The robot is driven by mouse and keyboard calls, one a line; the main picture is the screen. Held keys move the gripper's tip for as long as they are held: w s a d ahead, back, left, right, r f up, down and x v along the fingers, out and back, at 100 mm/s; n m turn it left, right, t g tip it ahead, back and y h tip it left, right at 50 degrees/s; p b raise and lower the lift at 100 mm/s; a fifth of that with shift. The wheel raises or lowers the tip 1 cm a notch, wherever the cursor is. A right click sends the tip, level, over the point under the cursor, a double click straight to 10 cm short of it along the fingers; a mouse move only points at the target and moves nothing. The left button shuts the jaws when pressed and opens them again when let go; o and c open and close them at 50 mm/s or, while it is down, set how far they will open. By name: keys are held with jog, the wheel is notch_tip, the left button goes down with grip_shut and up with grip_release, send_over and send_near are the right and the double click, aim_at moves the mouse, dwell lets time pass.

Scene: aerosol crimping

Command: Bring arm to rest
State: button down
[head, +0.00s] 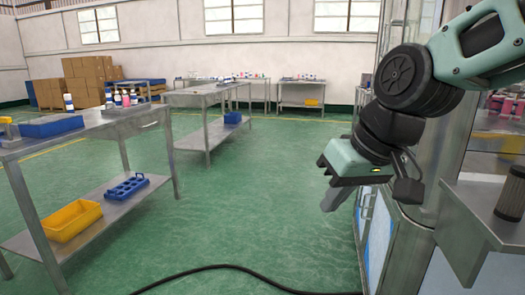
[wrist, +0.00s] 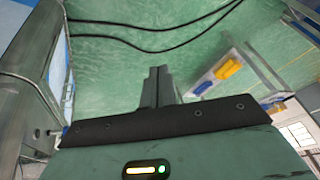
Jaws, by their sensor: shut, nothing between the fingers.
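My gripper (head: 330,185) is at the right of the head view, below the dark wrist joint of my arm, held in the air beside the metal-framed machine cabinet. In the wrist view my gripper's two grey fingers (wrist: 158,85) stand together in the middle, shut with nothing between them. Green floor lies beyond the fingers. My arm is bent at the upper right of the head view and touches nothing that I can see.
The cabinet (head: 374,235) and a steel shelf (head: 470,215) with a dark cylinder (head: 511,193) stand close at right. A steel table (head: 100,128) with a yellow bin (head: 70,221) below is at left. A black cable (head: 225,267) crosses the floor. The middle floor is free.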

jog(key=s+d+f+n+g+h, duration=0.1)
jog(key=s+f+n+g+h, duration=0.1)
jog(key=s+f, duration=0.55)
jog(key=s+d+f+n+g+h, duration=0.15)
jog(key=s+f, duration=0.35)
jog(key=s, duration=0.5)
notch_tip(320, 180, up, 16)
jog(key=p, duration=1.5)
jog(key=shift+d+f, duration=0.15)
jog(key=shift+f, duration=0.05)
jog(key=shift+y, duration=0.25)
